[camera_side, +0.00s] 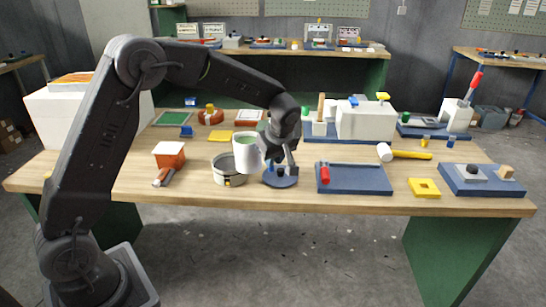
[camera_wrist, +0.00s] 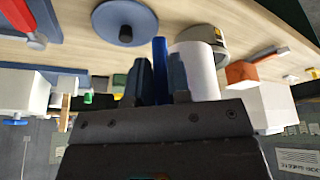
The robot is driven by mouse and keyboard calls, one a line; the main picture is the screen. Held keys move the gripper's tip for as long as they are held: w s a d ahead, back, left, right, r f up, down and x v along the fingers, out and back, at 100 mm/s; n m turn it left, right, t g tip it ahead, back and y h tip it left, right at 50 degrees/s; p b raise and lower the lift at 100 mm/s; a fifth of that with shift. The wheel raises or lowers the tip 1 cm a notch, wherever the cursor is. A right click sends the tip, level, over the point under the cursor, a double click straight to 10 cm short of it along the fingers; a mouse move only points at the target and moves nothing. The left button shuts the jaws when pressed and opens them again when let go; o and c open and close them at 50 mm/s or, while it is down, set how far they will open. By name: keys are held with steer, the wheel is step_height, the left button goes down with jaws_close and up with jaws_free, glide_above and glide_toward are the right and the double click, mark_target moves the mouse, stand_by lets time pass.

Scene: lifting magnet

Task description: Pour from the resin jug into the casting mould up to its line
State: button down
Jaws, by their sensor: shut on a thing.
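The resin jug (camera_side: 248,157) is white, with green showing at its open top. It looks close to upright in the side view. My gripper (camera_side: 277,156) is just right of it, shut on its blue handle, which shows between the fingers (camera_wrist: 160,75) in the wrist view. The jug's white wall (camera_wrist: 198,72) is beside the fingers there. The casting mould (camera_side: 226,176) is a round beige-grey vessel on the table, just left of the jug, which overlaps its right rim. It also shows behind the jug in the wrist view (camera_wrist: 207,34).
A round blue base with a dark knob (camera_side: 281,182) stands below my gripper. A blue tray (camera_side: 355,186) with a red-handled thing is to the right. An orange-red block with a white top (camera_side: 169,154) is left of the mould. Clear wood lies along the front edge.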

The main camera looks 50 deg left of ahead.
steer(key=shift+r+t+h, duration=0.3)
steer(key=shift+r+h, duration=0.9)
steer(key=shift+r, duration=0.2)
steer(key=shift+a+r+n+t+h, duration=0.15)
steer(key=shift+r+n+t+h, duration=0.2)
steer(key=shift+r+h, duration=0.75)
steer(key=shift+f, duration=0.1)
steer(key=shift+s+a+r+h, duration=0.1)
steer(key=shift+a+r+h, duration=0.25)
steer(key=shift+h, duration=0.35)
steer(key=shift+a, duration=0.1)
steer(key=shift+s+h, duration=0.1)
steer(key=shift+h, duration=0.2)
